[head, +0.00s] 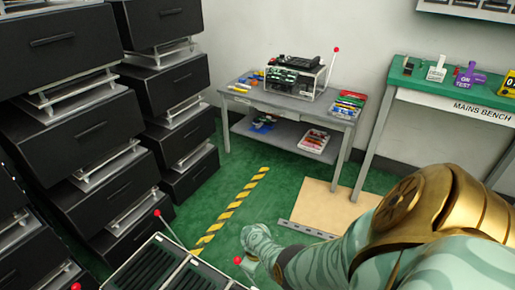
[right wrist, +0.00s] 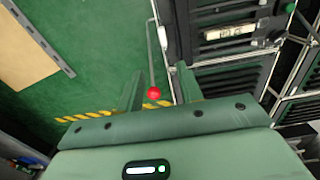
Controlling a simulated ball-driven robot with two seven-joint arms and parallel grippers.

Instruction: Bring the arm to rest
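The task's arm is my right arm (head: 400,240), pale green with a gold joint, reaching in from the right in the head view. In the right wrist view my right gripper (right wrist: 157,85) has its two fingers apart. A red lever knob (right wrist: 154,93) on a thin grey rod shows between them, with room at its sides; I cannot tell its depth from the fingers. A red knob (head: 238,260) also shows beside the end of my right arm in the head view. The fingertips are hidden there. My left gripper is not in view.
Black slatted units (head: 150,266) stand at the bottom, with another red-knobbed lever (head: 157,213). Black drawer stacks (head: 60,130) fill the left. A grey table (head: 290,107) and the mains bench (head: 460,100) stand behind. Green floor with a yellow-striped line (head: 232,213) lies open between.

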